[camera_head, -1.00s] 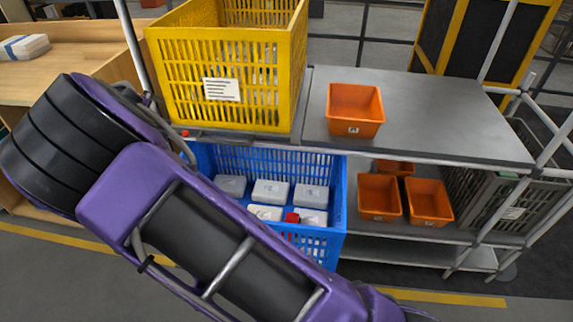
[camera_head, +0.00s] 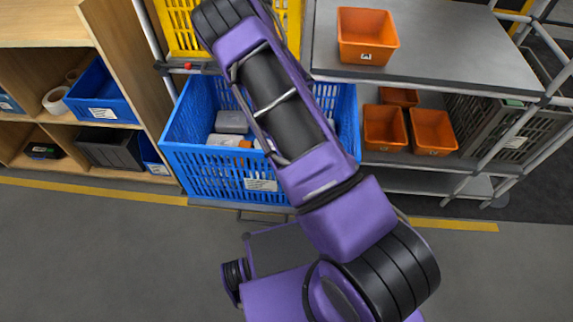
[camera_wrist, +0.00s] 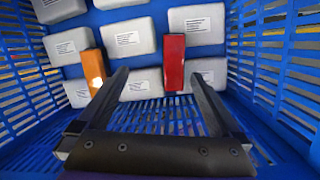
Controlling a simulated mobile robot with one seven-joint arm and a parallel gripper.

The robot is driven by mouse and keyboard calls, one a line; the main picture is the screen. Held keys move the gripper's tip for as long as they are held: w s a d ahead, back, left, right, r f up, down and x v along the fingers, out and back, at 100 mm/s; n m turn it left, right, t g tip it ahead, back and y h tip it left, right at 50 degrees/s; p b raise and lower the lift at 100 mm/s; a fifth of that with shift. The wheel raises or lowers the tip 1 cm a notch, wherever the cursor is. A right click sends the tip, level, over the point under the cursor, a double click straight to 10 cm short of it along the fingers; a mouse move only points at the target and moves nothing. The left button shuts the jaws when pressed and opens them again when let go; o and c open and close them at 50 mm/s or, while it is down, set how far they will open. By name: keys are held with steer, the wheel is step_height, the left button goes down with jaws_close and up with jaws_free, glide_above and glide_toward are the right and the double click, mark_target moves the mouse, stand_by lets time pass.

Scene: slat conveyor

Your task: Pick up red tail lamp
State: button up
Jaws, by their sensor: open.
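The red tail lamp (camera_wrist: 174,62) is a narrow red block in the wrist view, standing out among white boxes inside the blue crate (camera_head: 215,175). My gripper (camera_wrist: 162,82) is open and empty in the wrist view, with its fingers reaching into the crate. The lamp lies ahead of the fingertips, right of the middle of the gap, nearer the right finger; I cannot tell if they touch. In the head view my arm hides the lamp and my gripper.
An orange block (camera_wrist: 93,68) lies left of the lamp, near the left fingertip. Several white labelled boxes (camera_wrist: 196,24) fill the crate. Its slatted blue walls (camera_wrist: 270,60) rise close around my gripper. A yellow crate (camera_head: 181,28) stands above, and an orange bin (camera_head: 367,36) sits on the upper shelf.

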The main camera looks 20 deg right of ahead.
steer(key=shift+n+g, duration=0.6)
steer(key=shift+n, duration=0.2)
steer(key=f, duration=0.4)
steer(key=s+f+b, duration=0.1)
steer(key=f, duration=0.2)
steer(key=s+d+f+b, duration=0.1)
steer(key=f, duration=0.3)
steer(key=shift+s+d+f, duration=0.1)
steer(key=shift+s+f, duration=0.15)
steer(key=shift+f, duration=0.1)
steer(key=shift+w+d+f+b, duration=0.1)
steer(key=shift+w+f+b, duration=0.1)
steer(key=shift+f, duration=1)
steer(key=shift+w+d+f+b, duration=0.15)
steer(key=shift+f+b, duration=0.1)
steer(key=shift+f, duration=0.9)
steer(key=shift+w+f+b, duration=0.2)
steer(key=shift+f, duration=1)
steer(key=shift+c, duration=0.3)
steer(key=c, duration=1.5)
steer(key=shift+r, duration=0.2)
